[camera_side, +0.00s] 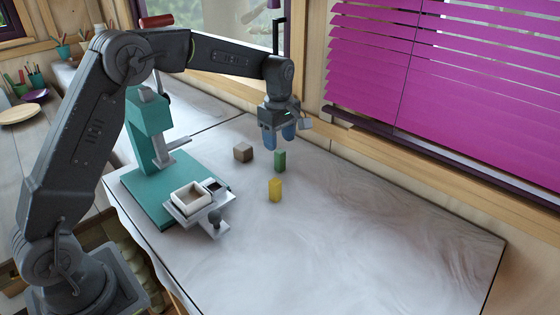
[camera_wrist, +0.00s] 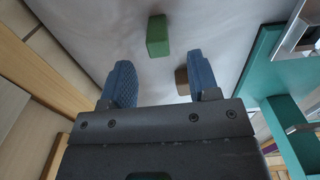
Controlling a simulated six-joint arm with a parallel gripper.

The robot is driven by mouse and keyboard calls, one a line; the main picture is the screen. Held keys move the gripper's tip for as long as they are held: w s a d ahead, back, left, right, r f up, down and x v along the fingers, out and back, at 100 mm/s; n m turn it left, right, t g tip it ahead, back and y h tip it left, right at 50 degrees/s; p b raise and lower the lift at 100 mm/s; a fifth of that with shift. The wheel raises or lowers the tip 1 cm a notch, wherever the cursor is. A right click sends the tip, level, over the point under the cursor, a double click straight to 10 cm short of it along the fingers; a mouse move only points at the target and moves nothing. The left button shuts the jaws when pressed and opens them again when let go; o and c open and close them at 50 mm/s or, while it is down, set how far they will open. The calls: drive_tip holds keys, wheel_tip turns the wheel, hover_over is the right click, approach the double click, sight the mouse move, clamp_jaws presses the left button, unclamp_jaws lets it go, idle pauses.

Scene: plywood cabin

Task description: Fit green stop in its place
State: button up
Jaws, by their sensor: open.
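The green stop (camera_side: 280,160) is a small upright green block on the marbled worktop; it also shows in the wrist view (camera_wrist: 157,36), beyond the fingertips. My gripper (camera_side: 279,138) is above the green stop in the side view, its blue fingers pointing down. In the wrist view my gripper (camera_wrist: 160,78) is open, with nothing between its fingers. A teal machine (camera_side: 153,190) stands at left. Its grey front plate (camera_side: 207,219) carries a white open box and a small dark square opening (camera_side: 215,185). Which spot is the stop's place, I cannot tell.
A yellow block (camera_side: 275,190) stands in front of the green stop. A brown block (camera_side: 243,152) lies to its left and is partly hidden by a finger in the wrist view (camera_wrist: 182,82). The worktop's right side is clear. The window wall and purple blind (camera_side: 450,80) border the back.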

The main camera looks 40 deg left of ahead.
sight(280, 151)
drive_tip(key=shift+w+f, duration=0.1)
drive_tip(key=shift+f, duration=3.35)
drive_tip(key=shift+c, duration=0.3)
drive_tip(key=c, duration=0.9)
drive_tip(key=shift+c, duration=0.2)
